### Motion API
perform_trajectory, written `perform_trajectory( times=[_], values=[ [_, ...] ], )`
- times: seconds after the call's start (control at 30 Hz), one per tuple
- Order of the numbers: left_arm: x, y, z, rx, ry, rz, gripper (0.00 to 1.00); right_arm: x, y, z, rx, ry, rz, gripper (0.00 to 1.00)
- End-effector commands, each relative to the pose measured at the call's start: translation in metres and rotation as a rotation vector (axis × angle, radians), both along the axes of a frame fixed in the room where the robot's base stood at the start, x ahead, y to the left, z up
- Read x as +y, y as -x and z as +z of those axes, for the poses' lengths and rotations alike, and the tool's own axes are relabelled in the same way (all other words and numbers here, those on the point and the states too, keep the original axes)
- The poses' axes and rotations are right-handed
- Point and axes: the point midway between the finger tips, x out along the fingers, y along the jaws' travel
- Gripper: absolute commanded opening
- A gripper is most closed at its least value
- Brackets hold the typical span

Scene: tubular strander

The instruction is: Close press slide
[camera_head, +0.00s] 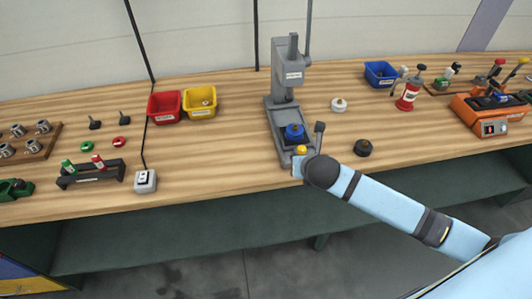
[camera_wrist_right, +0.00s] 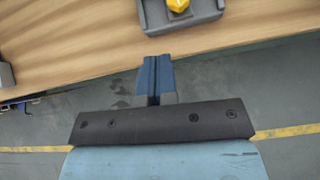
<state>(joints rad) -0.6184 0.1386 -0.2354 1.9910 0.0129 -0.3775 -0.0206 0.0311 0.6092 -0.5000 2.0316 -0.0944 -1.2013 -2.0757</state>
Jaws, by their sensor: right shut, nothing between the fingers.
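The grey press (camera_head: 287,78) stands on the wooden bench near the middle of the head view. At its foot is the slide (camera_head: 283,118), bearing a blue round part (camera_head: 294,131), with a yellow knob (camera_head: 301,150) at its front end. In the wrist view the knob (camera_wrist_right: 179,5) and the grey front end (camera_wrist_right: 188,20) show at the top edge. My right gripper (camera_wrist_right: 156,60) is shut and empty, its tips just short of that grey end. In the head view my right arm partly hides the gripper (camera_head: 298,167). My left gripper is out of view.
A dark lever (camera_head: 319,135) stands right of the slide. A white round part (camera_head: 338,104) and a black one (camera_head: 363,147) lie to its right. Red (camera_head: 165,107) and yellow bins (camera_head: 200,101) stand left. Bench between bins and press is clear.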

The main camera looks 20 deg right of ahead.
Motion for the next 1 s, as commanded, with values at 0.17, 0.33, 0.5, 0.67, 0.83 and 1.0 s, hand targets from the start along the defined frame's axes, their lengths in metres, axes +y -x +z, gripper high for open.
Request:
perform_trajectory(
  times=[0.17,0.33,0.5,0.67,0.83,1.0],
  values=[
    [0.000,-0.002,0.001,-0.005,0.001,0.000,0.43,-0.006,-0.005,0.001,0.010,0.084,0.058,0.00],
    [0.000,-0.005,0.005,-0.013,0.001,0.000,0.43,-0.009,-0.020,-0.014,0.012,0.083,0.057,0.00],
    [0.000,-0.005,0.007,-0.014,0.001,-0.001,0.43,-0.015,-0.047,-0.038,0.012,0.079,0.055,0.00],
    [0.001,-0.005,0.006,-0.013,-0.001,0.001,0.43,-0.021,-0.071,-0.061,0.011,0.079,0.056,0.00],
    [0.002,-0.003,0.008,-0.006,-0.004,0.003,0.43,-0.027,-0.096,-0.063,0.010,0.079,0.056,0.00],
    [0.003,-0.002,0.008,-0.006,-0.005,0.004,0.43,-0.030,-0.109,-0.064,0.009,0.080,0.058,0.00]
  ],
)
